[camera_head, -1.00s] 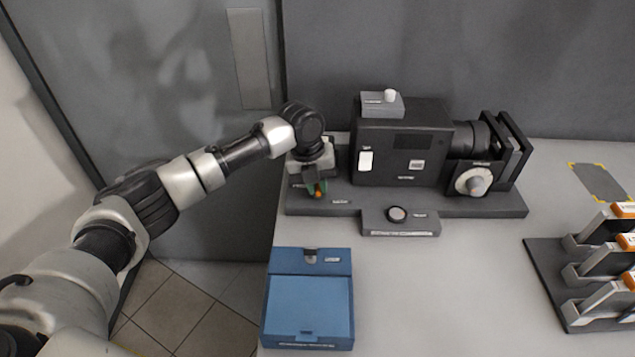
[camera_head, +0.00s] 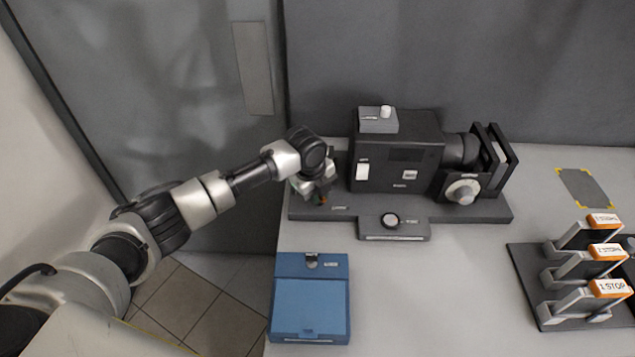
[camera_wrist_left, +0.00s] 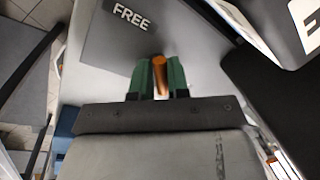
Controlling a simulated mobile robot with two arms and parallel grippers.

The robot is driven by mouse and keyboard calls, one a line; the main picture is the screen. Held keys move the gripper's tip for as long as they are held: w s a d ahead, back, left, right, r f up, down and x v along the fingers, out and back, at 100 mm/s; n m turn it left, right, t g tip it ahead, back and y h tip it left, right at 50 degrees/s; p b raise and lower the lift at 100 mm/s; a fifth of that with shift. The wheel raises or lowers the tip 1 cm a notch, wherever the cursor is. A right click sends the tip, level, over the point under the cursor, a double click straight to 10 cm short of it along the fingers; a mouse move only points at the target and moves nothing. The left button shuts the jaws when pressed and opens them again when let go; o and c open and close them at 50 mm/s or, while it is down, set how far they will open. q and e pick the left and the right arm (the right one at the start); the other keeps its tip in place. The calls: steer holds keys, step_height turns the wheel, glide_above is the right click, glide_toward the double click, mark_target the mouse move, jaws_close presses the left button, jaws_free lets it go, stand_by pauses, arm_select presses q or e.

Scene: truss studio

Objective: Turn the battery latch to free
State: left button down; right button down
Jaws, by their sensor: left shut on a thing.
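My left gripper (camera_head: 323,196) is at the left end of the dark camera base plate (camera_head: 460,211), beside the camera body (camera_head: 395,165). In the left wrist view, its green fingers (camera_wrist_left: 161,80) are shut on the orange battery latch (camera_wrist_left: 159,64). A white "FREE" label (camera_wrist_left: 131,17) lies on the dark surface a little beyond and left of the latch. In the head view, the gripper hides most of the latch. My right gripper is not in view.
A blue case (camera_head: 310,299) lies on the table in front of the plate. A dark rack (camera_head: 530,285) with several orange-topped pieces stands at the right. The table between them is clear. A grey patch with yellow corners (camera_head: 584,187) is at the back right.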

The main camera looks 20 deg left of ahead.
arm_select(q)
steer(key=n+p, duration=0.1)
steer(key=n, duration=0.1)
steer(key=n+p, duration=0.1)
steer(key=p, duration=0.1)
steer(key=n+y+p, duration=0.1)
steer(key=n, duration=0.1)
steer(key=shift+r+n+t+p, duration=0.3)
steer(key=shift+p, duration=0.05)
steer(key=shift+f+n+y+p, duration=0.15)
steer(key=shift+n+y+p, duration=0.25)
steer(key=shift+n+p, duration=1.4)
steer(key=shift+n+b, duration=0.35)
steer(key=shift+n, duration=0.15)
steer(key=c, duration=1.1)
jaws_free()
steer(key=shift+s+f, duration=0.1)
steer(key=b+v, duration=0.1)
steer(key=v, duration=1)
steer(key=shift+b, duration=0.3)
steer(key=shift+d+f, duration=0.1)
steer(key=shift+f, duration=0.05)
